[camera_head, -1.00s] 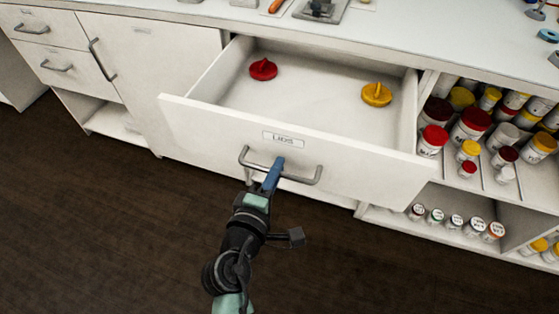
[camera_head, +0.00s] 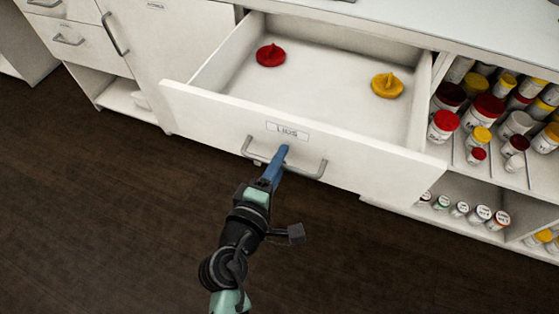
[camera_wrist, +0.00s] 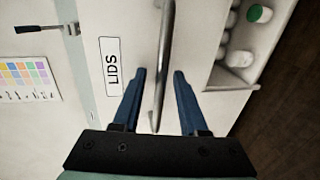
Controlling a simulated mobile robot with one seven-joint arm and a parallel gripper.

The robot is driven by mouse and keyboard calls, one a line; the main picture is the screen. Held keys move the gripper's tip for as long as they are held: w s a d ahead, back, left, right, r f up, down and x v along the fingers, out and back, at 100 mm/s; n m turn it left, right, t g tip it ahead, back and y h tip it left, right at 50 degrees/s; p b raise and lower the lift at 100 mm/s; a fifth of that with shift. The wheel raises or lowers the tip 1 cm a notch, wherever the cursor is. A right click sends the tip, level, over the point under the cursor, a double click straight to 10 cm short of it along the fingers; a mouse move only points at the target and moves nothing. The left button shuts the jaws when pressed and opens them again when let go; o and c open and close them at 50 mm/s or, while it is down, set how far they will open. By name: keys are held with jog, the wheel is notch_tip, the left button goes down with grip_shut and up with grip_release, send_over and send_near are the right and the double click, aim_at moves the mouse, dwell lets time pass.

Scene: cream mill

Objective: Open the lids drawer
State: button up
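The lids drawer (camera_head: 205,106) is a white drawer standing well out of the cabinet. Its front bears a "LIDS" label (camera_head: 287,131), which also shows in the wrist view (camera_wrist: 112,66). A grey bar handle (camera_head: 310,174) is on the front. A red lid (camera_head: 270,56) and a yellow lid (camera_head: 387,87) lie apart inside. My gripper (camera_head: 284,150) is at the handle's middle. In the wrist view, its two blue fingers (camera_wrist: 160,72) are apart on either side of the handle bar (camera_wrist: 166,40), with visible gaps between fingers and bar.
Open shelves at the right hold several jars (camera_head: 483,108) with coloured caps. A closed cupboard door (camera_head: 170,60) and closed small drawers (camera_head: 75,45) are at the left. The dark wood floor (camera_head: 110,230) in front is clear.

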jog(key=v, duration=1.3)
jog(key=shift+w, duration=0.1)
dwell(0.3)
